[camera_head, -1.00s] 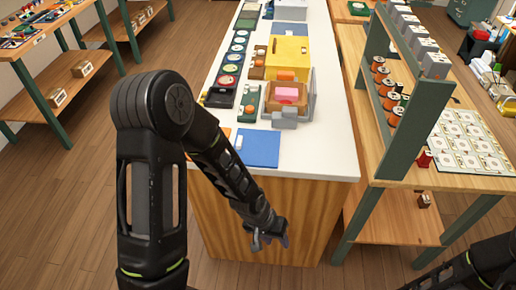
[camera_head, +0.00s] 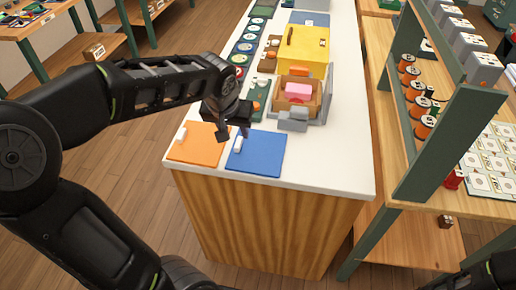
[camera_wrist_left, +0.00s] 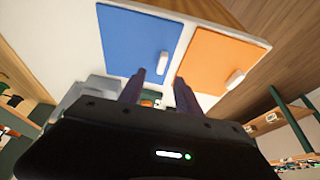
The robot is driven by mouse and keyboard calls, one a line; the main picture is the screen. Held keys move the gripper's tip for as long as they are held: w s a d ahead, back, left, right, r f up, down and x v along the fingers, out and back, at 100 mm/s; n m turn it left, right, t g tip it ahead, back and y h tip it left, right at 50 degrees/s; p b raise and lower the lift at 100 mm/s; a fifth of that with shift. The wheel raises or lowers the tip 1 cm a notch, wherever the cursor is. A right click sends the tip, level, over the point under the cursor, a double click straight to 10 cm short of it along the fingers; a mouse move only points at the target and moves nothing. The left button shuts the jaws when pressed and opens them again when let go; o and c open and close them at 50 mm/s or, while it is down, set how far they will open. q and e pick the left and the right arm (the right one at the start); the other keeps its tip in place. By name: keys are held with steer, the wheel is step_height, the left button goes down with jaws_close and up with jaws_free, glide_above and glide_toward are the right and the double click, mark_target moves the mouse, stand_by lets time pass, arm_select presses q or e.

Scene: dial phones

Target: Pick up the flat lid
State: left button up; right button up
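Two flat square panels that look like lids lie side by side on the near end of the white counter. The orange panel (camera_head: 200,150) is at the left and the blue panel (camera_head: 258,158) at the right. Each has a small white handle; they also show in the left wrist view as the orange panel (camera_wrist_left: 212,65) and the blue panel (camera_wrist_left: 130,40). I cannot tell which one is the flat lid. My left gripper (camera_head: 233,132) is above their far edges, near the gap between them. Its fingers (camera_wrist_left: 160,92) are apart with nothing held.
Behind the panels stand a grey device with a wooden tray and pink block (camera_head: 298,90), a yellow box (camera_head: 303,47) and a row of round dials (camera_head: 243,47). A wooden shelf unit with green posts (camera_head: 445,145) stands right of the counter (camera_head: 330,150).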

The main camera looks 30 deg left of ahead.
mark_target(238, 144)
arm_select(q)
steer(key=shift+x, duration=1.25)
steer(key=shift+f, duration=0.1)
steer(key=x, duration=0.5)
steer(key=shift+s+a+f, duration=0.15)
steer(key=shift+s+f, duration=0.05)
steer(key=shift+s, duration=0.05)
steer(key=shift+c, duration=0.2)
jaws_close()
